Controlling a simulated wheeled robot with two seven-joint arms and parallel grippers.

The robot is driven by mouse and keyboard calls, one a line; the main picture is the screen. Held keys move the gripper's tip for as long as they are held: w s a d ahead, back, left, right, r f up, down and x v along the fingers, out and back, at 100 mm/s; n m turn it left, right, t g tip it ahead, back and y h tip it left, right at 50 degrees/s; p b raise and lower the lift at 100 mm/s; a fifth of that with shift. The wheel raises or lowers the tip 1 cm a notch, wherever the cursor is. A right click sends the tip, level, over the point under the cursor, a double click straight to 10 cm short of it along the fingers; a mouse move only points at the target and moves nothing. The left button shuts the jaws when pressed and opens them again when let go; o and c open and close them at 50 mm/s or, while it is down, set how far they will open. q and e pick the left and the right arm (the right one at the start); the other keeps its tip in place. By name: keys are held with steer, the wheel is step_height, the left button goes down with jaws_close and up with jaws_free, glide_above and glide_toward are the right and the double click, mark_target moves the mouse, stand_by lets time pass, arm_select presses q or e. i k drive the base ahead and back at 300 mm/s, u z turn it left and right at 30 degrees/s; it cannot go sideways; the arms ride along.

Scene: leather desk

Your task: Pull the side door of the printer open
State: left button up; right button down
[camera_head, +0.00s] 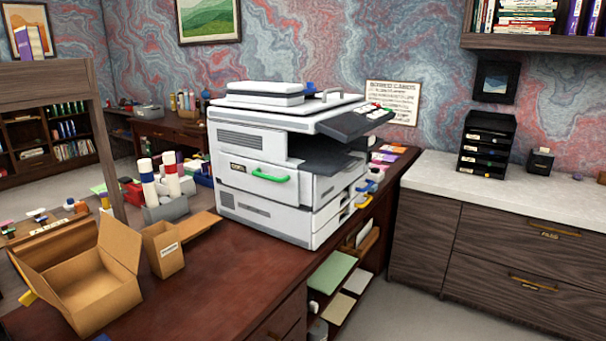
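The printer (240,205), a white and grey office copier, stands upright on the dark red-brown desk (215,270) in the middle of the head view. Its side door (245,182) is the panel on the face toward the left front. A green handle (270,175) sits on that panel, and the panel looks flush with the body. Neither of my grippers shows in the view.
An open cardboard box (95,295) and a smaller carton (163,250) stand on the desk left of the printer. White bottles (148,183) stand behind them. Desk surface in front of the printer is clear. A grey counter (480,195) stands at the right.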

mark_target(280, 184)
steer(key=z, duration=1.45)
steer(key=i, duration=1.3)
steer(key=u, duration=2.75)
